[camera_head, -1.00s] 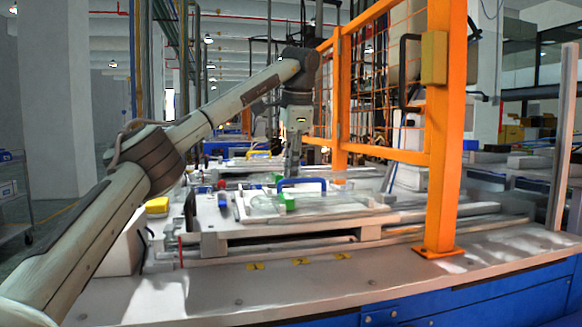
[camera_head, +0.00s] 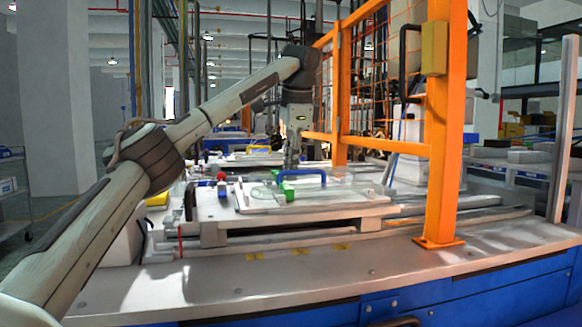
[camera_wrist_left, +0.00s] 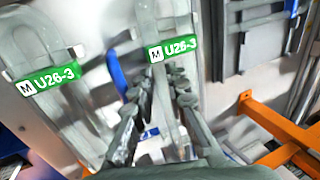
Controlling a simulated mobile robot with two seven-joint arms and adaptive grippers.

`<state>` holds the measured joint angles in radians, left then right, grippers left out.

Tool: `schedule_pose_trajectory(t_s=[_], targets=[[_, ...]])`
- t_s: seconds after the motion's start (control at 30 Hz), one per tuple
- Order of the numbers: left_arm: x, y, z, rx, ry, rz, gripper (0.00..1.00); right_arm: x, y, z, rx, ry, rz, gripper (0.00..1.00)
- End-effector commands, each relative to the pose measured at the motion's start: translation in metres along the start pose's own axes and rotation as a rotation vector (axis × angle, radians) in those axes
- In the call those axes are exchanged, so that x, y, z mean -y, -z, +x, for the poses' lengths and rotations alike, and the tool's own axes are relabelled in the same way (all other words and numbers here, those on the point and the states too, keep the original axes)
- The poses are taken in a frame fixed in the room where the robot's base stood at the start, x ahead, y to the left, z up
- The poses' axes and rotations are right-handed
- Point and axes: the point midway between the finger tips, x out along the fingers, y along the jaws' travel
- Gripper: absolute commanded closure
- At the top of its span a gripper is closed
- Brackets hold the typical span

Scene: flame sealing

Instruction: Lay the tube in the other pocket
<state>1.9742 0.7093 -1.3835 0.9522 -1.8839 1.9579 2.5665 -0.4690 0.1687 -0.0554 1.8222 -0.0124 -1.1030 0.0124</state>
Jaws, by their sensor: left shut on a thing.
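My left gripper (camera_head: 292,165) reaches down over the white tray (camera_head: 350,206) in the head view. In the left wrist view its two fingers (camera_wrist_left: 163,82) are closed around a clear tube (camera_wrist_left: 172,66) with a green U26-3 label. A second clear U-shaped tube (camera_wrist_left: 57,106) with the same kind of label lies to the left, apart from the fingers. In the head view a green label (camera_head: 288,190) shows just below the gripper. I cannot tell whether the held tube touches the surface under it, and the pockets are not clear. My right gripper is not in view.
A blue handle (camera_head: 302,175) stands at the tray, close to my gripper; it also shows between the tubes in the left wrist view (camera_wrist_left: 117,72). An orange guard post (camera_head: 443,150) rises to the right. The bench front (camera_head: 300,276) is clear.

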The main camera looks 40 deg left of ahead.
Motion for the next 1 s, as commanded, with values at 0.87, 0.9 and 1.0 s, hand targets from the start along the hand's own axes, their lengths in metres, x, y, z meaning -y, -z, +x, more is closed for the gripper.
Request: schedule_pose_trajectory(t_s=[0.87,0.9,1.0], targets=[[-0.0023,-0.0007,0.0064,0.006,-0.005,0.002,1.00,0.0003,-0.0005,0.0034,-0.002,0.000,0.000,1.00],[-0.0023,-0.0007,0.0065,0.006,-0.005,0.002,0.83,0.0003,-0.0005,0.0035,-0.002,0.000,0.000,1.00],[-0.0021,-0.0006,0.0061,0.005,-0.004,0.002,0.71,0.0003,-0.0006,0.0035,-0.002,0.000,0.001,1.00]])
